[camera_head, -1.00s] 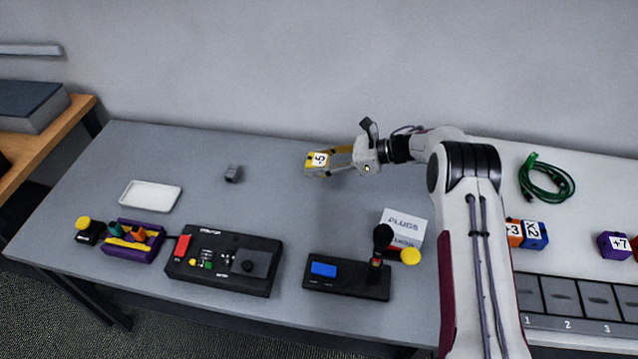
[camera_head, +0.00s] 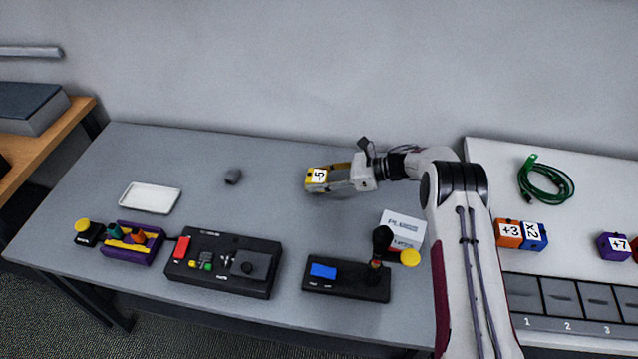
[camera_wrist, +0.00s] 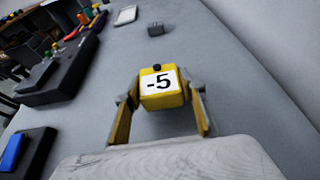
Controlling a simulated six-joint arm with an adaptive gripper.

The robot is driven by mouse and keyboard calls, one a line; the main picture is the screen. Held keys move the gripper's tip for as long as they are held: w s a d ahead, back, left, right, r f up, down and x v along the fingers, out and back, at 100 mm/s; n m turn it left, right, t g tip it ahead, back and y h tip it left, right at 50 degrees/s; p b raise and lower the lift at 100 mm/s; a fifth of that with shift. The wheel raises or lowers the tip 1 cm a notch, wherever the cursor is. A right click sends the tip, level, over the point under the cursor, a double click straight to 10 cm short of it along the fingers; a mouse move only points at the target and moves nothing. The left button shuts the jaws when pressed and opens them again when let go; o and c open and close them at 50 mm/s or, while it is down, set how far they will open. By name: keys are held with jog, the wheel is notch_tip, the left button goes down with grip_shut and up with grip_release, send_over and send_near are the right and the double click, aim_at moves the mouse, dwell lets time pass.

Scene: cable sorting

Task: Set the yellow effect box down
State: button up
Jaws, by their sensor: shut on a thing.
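The yellow effect box (camera_head: 313,187) carries a white label reading -5. It is between the fingertips of my gripper (camera_head: 318,178), over the back middle of the grey table (camera_head: 210,165). In the wrist view the yellow box (camera_wrist: 158,98) sits upright with both fingers pressed on its sides and a dark knob on top. My gripper (camera_wrist: 160,100) is shut on it. The box is at or very close to the table surface; I cannot tell whether its underside touches.
A small grey block (camera_head: 233,176) and a white tray (camera_head: 150,197) lie to the left. Black control boxes (camera_head: 225,262) (camera_head: 345,280) and a white PLUGS box (camera_head: 403,228) stand toward the front. An orange +3 box (camera_head: 508,234) and blue X2 box (camera_head: 535,237) stand right of my arm. Table around the yellow box is clear.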

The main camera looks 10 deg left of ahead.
jog(key=shift+f, duration=1.1)
jog(key=shift+f, duration=0.15)
jog(key=o, duration=1.2)
jog(key=shift+d+r, duration=0.2)
jog(key=shift+r, duration=0.05)
jog(key=v, duration=1.1)
jog(key=shift+d, duration=0.25)
jog(key=shift+r, duration=0.1)
